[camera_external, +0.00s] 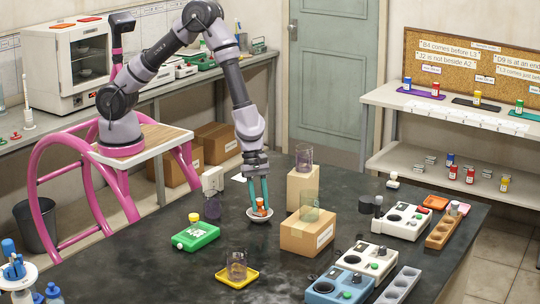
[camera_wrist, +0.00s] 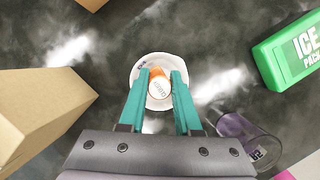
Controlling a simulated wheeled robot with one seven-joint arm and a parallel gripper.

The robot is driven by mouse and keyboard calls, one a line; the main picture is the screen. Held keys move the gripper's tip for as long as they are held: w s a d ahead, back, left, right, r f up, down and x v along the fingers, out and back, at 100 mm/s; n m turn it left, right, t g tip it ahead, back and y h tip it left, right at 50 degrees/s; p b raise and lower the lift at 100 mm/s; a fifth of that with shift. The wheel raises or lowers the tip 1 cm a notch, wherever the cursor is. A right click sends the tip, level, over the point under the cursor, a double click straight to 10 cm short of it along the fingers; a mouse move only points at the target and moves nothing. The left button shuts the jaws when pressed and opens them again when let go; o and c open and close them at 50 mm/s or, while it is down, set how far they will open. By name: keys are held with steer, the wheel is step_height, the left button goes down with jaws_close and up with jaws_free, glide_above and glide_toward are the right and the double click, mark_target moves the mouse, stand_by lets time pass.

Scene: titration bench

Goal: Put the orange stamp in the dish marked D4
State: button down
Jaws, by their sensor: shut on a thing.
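The orange stamp (camera_wrist: 157,74) has a pale labelled end and sits between the teal fingers of my gripper (camera_wrist: 162,79). In the external view, my gripper (camera_external: 259,196) points down, shut on the orange stamp (camera_external: 262,205). A small white dish (camera_wrist: 140,99) lies directly under the stamp, and the stamp is within its outline. The dish also shows in the external view (camera_external: 256,216) on the dark bench. Whether the stamp touches the dish bottom cannot be told. Small marks show on the dish rim, but I cannot read them.
A cardboard box (camera_external: 306,236) and a taller block (camera_external: 301,187) with glass beakers stand to the right of the dish. A purple beaker (camera_external: 212,207) and a green ice pack (camera_external: 195,236) are on the left. Bare bench lies in front of the dish.

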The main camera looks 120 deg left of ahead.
steer(key=shift+f, duration=0.2)
steer(key=shift+f, duration=0.4)
steer(key=c, duration=0.6)
jaws_free()
steer(key=shift+r, duration=0.1)
